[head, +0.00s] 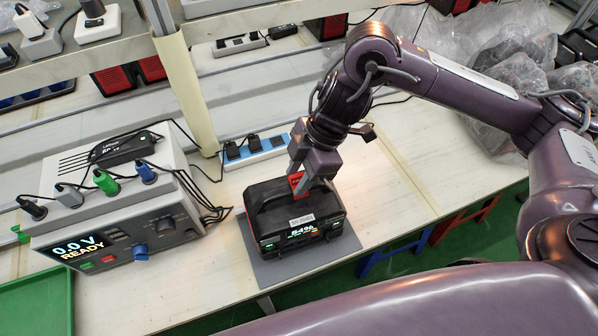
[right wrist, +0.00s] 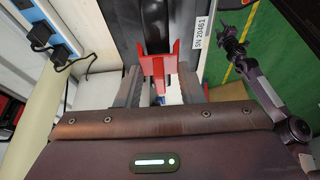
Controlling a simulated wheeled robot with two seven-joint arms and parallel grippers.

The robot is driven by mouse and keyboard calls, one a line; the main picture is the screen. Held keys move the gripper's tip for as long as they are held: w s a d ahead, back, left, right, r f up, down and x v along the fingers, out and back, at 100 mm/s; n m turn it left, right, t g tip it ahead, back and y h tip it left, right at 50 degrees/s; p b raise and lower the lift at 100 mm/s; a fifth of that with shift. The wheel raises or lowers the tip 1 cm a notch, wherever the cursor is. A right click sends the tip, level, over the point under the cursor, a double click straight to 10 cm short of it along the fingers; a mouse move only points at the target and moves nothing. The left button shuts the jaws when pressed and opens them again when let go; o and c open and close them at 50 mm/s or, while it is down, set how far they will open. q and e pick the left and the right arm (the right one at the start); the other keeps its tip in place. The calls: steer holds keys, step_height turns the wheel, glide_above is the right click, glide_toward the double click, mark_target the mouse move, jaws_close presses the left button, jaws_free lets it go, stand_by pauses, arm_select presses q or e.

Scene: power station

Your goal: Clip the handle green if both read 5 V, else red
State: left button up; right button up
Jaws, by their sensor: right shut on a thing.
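My right gripper (head: 315,180) is shut on a red clip (head: 297,182) at the handle (head: 268,190) of a black battery pack (head: 295,216). In the right wrist view the clip (right wrist: 159,68) has two prongs pointing toward the dark handle (right wrist: 156,25); I cannot tell whether it is seated. The pack's screen shows 84%, and its label reads SN 20461. The grey tester (head: 120,215) at left shows "0.0 V READY" (head: 78,248). My left arm appears at right in the right wrist view, its gripper (right wrist: 228,35) too small to read.
The pack stands on a grey mat (head: 268,272) near the bench's front edge. A blue power strip (head: 255,153) lies behind it. Several plugs and black cables top the tester. A green tray (head: 38,308) is at lower left. Bare bench (head: 425,165) lies right of my gripper.

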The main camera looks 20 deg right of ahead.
steer(key=shift+f, duration=0.5)
stand_by(0.3)
steer(key=o, duration=1)
steer(key=shift+r, duration=0.15)
steer(key=v, duration=0.7)
steer(key=shift+d+r+p, duration=0.2)
steer(key=shift+r+p, duration=0.05)
steer(key=shift+p, duration=0.15)
